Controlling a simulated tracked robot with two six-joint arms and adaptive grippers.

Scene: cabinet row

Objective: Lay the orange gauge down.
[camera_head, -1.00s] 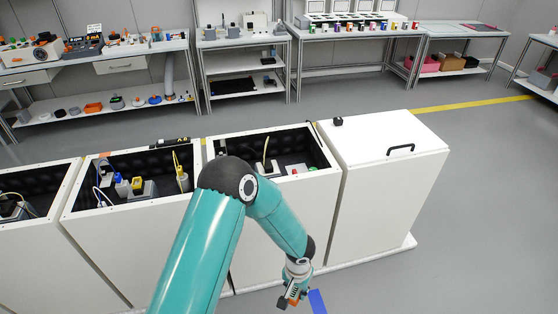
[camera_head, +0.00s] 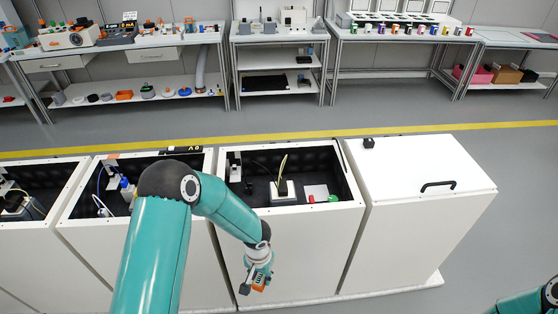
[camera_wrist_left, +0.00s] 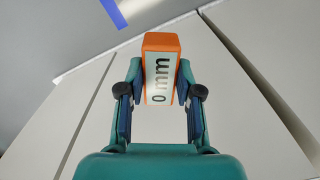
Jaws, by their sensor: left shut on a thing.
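The orange gauge (camera_wrist_left: 161,68) is in the left wrist view, a small orange block with a white face marked "0 mm". My left gripper (camera_wrist_left: 160,92) is shut on it, one finger on each side. In the head view the gauge (camera_head: 258,281) is small and partly hidden by the gripper (camera_head: 256,284). It hangs in front of the white cabinet row, below the cabinet tops. My right gripper is out of view; only part of my right arm shows at the lower right corner.
An open cabinet (camera_head: 293,214) behind my left arm holds a grey-white block, a yellow cable and small red and green parts. The closed cabinet (camera_head: 425,190) to its right has a flat, mostly clear top with a black handle. Workbenches stand behind a yellow floor line.

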